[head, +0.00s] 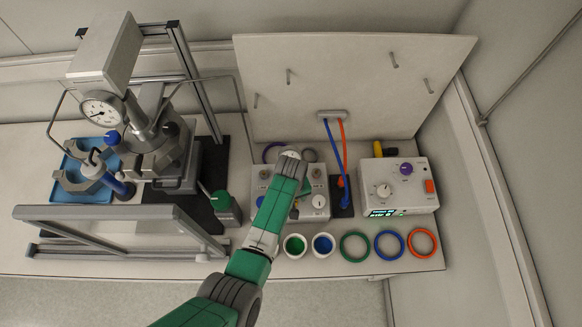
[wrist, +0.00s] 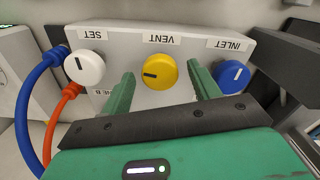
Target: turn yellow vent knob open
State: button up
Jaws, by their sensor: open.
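The yellow vent knob (wrist: 160,72) sits under the VENT label on a light panel in the wrist view, with a dark pointer mark on its face. My gripper (wrist: 160,92) is open, with one green finger on each side of the yellow knob and visible gaps between. I cannot tell how far the fingertips reach along the knob's depth. In the head view my green arm (head: 283,185) reaches over the valve box (head: 318,205) and hides the yellow knob.
In the wrist view a white SET knob (wrist: 85,68) is left of the fingers and a blue INLET knob (wrist: 232,75) right. Blue (wrist: 32,85) and orange (wrist: 57,115) hoses run at the left. A control box (head: 400,185) stands right of the valve box.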

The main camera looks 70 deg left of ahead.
notch_tip(320, 180, up, 8)
jog(key=shift+f+p, duration=0.1)
jog(key=shift+p, duration=0.25)
dwell(0.4)
jog(key=w+r+m+t+y+p, duration=0.1)
jog(key=w+r+m+t+y, duration=0.4)
jog(key=w+r, duration=1.35)
jog(key=w+d+r+m+t+y+p, duration=0.1)
jog(key=w+d+r+m+t, duration=0.3)
jog(key=r, duration=0.6)
jog(key=w+d+r+t, duration=0.3)
jog(key=d+r, duration=0.2)
jog(key=r, duration=0.6)
jog(key=s+d+r+m+t+h+p, duration=0.1)
jog(key=d+r+m+t, duration=0.15)
jog(key=d+r, duration=0.5)
jog(key=d+r+m+t, duration=0.2)
jog(key=d+r+t, duration=0.25)
jog(key=r, duration=0.65)
jog(key=s+d+r+m+t+h, duration=0.2)
jog(key=s+d+r+t, duration=0.1)
jog(key=s+d+r, duration=0.3)
jog(key=s+d+r+m+t+h, duration=0.2)
jog(key=s+d+r, duration=0.3)
jog(key=d+r, duration=0.3)
notch_tip(320, 180, up, 3)
jog(key=shift+s+m+t+h+p, duration=0.3)
jog(key=shift+s+m+t+p, duration=0.1)
jog(key=shift+m+t, duration=0.1)
